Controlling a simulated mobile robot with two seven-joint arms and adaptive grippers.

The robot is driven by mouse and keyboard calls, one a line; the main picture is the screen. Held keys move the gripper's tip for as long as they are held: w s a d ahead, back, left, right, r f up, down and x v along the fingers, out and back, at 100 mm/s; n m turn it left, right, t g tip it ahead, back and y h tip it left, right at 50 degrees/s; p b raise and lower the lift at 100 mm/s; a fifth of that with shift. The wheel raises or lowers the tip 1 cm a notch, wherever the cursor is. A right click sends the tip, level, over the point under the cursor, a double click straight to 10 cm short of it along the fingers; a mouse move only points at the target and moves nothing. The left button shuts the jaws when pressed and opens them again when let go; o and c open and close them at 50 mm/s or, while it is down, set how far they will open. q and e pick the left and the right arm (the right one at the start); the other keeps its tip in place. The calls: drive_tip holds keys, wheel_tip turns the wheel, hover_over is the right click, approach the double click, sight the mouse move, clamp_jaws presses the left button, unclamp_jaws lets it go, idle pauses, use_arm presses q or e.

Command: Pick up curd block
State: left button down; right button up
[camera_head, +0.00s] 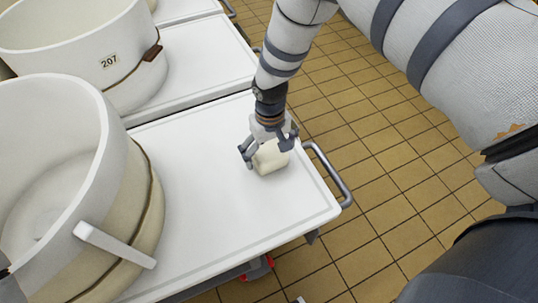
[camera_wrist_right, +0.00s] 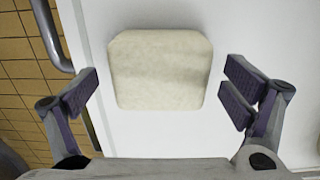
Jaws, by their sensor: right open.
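The curd block (camera_head: 271,159) is a small cream block with rounded corners, lying on the white cart top (camera_head: 220,210) near its right edge. In the right wrist view the curd block (camera_wrist_right: 160,69) sits ahead of the fingertips, centred between the two fingers. My right gripper (camera_head: 266,147) is over the block, pointing down; it also shows in the right wrist view (camera_wrist_right: 158,97). Its fingers are spread wide, with a gap on each side of the block. The gripper partly hides the block in the head view. My left gripper is not in view.
A large cream vat (camera_head: 140,215) with a white handle stands on the cart's left. Another vat marked 207 (camera_head: 85,50) stands on the cart behind. A grey metal rail (camera_head: 330,175) runs along the cart's right edge. Tan tiled floor (camera_head: 370,150) lies beyond.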

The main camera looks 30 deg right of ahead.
drive_tip(key=shift+f, duration=0.3)
drive_tip(key=shift+r, duration=0.1)
drive_tip(key=c, duration=1.5)
